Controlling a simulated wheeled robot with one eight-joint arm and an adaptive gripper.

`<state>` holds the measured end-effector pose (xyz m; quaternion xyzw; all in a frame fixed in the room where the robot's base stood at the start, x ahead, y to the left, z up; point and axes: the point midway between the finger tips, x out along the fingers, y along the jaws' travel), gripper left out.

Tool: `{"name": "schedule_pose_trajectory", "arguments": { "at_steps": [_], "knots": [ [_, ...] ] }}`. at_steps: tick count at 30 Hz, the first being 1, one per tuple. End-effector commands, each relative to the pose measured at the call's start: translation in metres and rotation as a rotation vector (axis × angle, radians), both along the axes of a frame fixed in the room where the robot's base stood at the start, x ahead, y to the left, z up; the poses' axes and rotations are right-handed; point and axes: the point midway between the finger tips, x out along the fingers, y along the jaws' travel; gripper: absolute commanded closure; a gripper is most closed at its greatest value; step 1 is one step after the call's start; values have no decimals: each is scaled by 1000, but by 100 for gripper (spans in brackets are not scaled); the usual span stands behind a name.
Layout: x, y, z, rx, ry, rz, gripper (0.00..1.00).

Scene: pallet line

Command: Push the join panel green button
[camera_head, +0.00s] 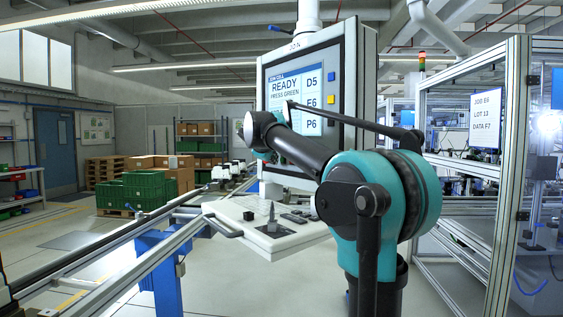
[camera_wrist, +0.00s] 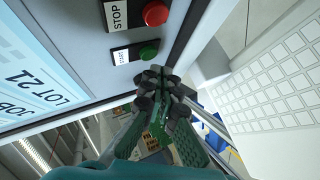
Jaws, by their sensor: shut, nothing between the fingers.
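In the head view, the panel (camera_head: 350,70) has a screen reading READY, PRESS GREEN. My arm covers its lower part. The green button and my gripper cannot be made out there.
A white console shelf (camera_head: 225,212) with a keyboard juts out below the panel. The keyboard (camera_wrist: 275,95) is large at right in the wrist view. A framed glass cell (camera_head: 510,150) stands to the right, and a conveyor rail (camera_head: 120,235) runs at left.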

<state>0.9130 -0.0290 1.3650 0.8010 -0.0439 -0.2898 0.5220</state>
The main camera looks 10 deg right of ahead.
Motion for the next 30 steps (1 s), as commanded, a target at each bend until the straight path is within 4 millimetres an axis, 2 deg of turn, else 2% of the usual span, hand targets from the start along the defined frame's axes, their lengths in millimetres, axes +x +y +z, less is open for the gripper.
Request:
{"name": "schedule_pose_trajectory", "arguments": {
  "at_steps": [16, 30],
  "knots": [
    [0, 0, 0, 0, 0, 0, 100],
    [4, -8, 0, 1, 0, 0, 100]
  ]
}}
